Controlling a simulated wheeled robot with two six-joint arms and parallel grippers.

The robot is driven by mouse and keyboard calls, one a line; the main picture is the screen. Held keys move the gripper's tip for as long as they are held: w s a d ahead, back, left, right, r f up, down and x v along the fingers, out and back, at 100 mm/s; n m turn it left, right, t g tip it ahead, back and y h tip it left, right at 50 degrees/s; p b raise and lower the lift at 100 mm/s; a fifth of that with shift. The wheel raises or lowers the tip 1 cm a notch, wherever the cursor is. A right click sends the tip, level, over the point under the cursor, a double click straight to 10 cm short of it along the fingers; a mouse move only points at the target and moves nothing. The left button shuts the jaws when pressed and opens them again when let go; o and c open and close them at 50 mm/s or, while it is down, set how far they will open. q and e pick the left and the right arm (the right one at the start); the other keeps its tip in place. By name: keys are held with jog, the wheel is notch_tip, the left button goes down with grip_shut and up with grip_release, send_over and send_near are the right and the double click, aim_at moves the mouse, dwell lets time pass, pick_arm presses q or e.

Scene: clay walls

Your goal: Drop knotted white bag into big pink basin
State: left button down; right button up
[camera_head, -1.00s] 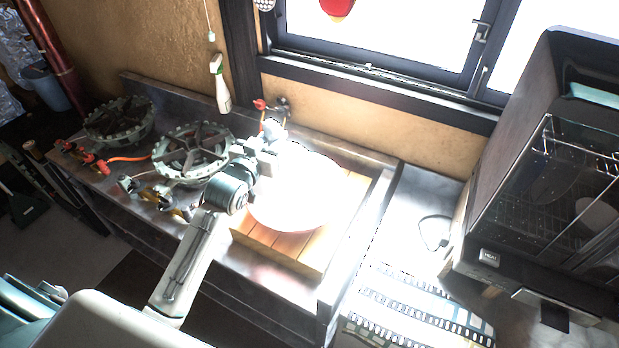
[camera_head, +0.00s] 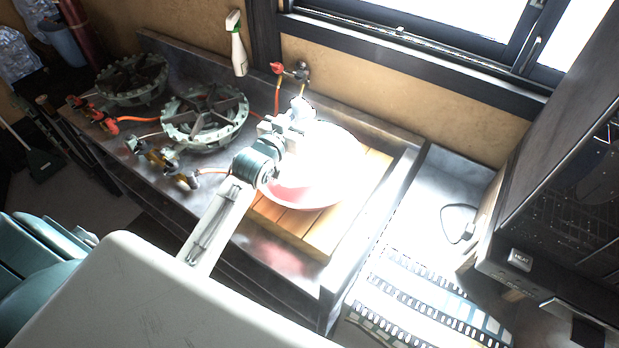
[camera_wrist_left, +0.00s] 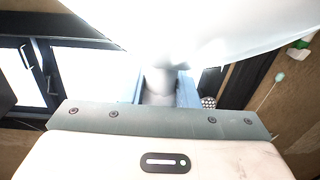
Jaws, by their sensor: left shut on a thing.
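The big pink basin (camera_head: 300,192) sits on a wooden board, its inside washed out by sunlight. My left gripper (camera_head: 296,118) is over the basin's back left rim, as the head view shows it. It is shut on a small white thing (camera_head: 303,107), which looks like the knotted white bag. In the left wrist view, the gripper's blue fingers (camera_wrist_left: 162,92) stand either side of a whitish part of it. The bag's full shape and any gap to the rim are lost in glare. My right gripper is not in view.
The wooden board (camera_head: 296,228) lies on a metal counter. Two burners (camera_head: 205,117) stand left of the basin, with a red-handled valve (camera_head: 278,68) behind. A dark oven (camera_head: 560,200) stands at the right.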

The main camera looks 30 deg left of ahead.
pick_arm(q)
jog(key=shift+f, duration=0.45)
jog(key=shift+r, duration=0.1)
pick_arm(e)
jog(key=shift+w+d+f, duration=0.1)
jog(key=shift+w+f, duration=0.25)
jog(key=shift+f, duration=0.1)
pick_arm(q)
jog(key=shift+s, duration=0.1)
jog(key=c, duration=1)
grip_release()
jog(key=shift+c, duration=0.2)
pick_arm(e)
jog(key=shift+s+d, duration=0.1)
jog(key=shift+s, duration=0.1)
pick_arm(q)
jog(key=shift+s, duration=0.1)
